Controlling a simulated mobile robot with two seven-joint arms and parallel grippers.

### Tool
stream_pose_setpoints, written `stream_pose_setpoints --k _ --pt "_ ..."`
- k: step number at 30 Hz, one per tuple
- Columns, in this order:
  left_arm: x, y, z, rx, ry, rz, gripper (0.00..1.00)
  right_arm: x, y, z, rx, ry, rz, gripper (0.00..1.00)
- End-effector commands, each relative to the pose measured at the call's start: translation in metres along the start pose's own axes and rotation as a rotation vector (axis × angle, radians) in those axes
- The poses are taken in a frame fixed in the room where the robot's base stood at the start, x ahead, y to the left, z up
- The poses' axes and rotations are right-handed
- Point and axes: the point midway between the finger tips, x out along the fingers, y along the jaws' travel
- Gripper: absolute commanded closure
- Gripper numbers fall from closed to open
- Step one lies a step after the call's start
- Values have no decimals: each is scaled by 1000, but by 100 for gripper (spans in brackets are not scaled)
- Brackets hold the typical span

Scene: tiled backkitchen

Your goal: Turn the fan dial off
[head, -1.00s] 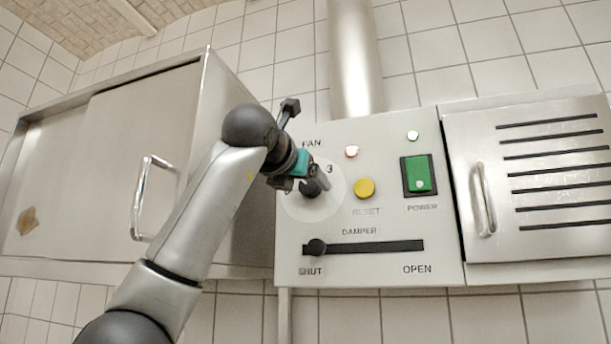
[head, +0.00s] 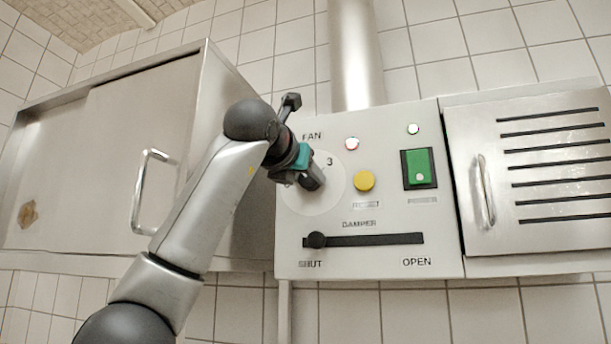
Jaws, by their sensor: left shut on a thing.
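The fan dial (head: 324,197) is a pale round plate on the control panel, under the label FAN, with a 3 at its upper right. Its dark knob (head: 312,182) shows only in part. My left gripper (head: 310,177) is at the dial, shut on the knob, and with the wrist it hides the left part of the dial and its other markings. I cannot tell which setting the knob points to. My right gripper does not show.
The panel (head: 380,265) also carries a yellow reset button (head: 364,181), a green power switch (head: 419,168) and a damper slider (head: 316,240) at SHUT. Handled steel doors stand left (head: 95,170) and right (head: 465,160). A steel pipe (head: 356,60) rises above.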

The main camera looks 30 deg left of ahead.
Motion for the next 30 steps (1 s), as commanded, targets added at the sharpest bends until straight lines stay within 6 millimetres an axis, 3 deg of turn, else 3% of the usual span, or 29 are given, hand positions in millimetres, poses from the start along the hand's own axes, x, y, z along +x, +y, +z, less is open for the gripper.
stream_pose_setpoints --k 14,30 --pt "0 0 0 -73 -1 0 100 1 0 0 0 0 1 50" --pt "-1 0 0 -500 -1 -1 100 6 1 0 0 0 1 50"
